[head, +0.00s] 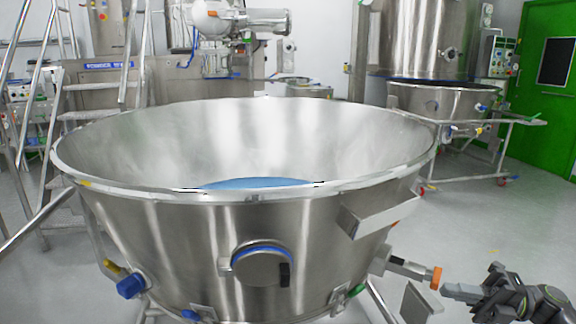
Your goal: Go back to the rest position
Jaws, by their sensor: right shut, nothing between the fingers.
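My right gripper (461,291) is at the lower right, reaching in from the right edge with its fingers pointing left. Its fingers are shut and hold nothing. The fingertips are close to the orange-ended fitting (436,278) on the right side of a large steel bowl (180,235); I cannot tell whether they touch it. My left gripper is not in view.
The wide bowl fills the middle, with a blue patch (257,183) inside its bottom. A grey metal plate (421,303) sits below the fitting. Steel stairs (95,95) stand left. A second vessel (440,102) and a green door (548,90) are back right. Floor (500,225) between is clear.

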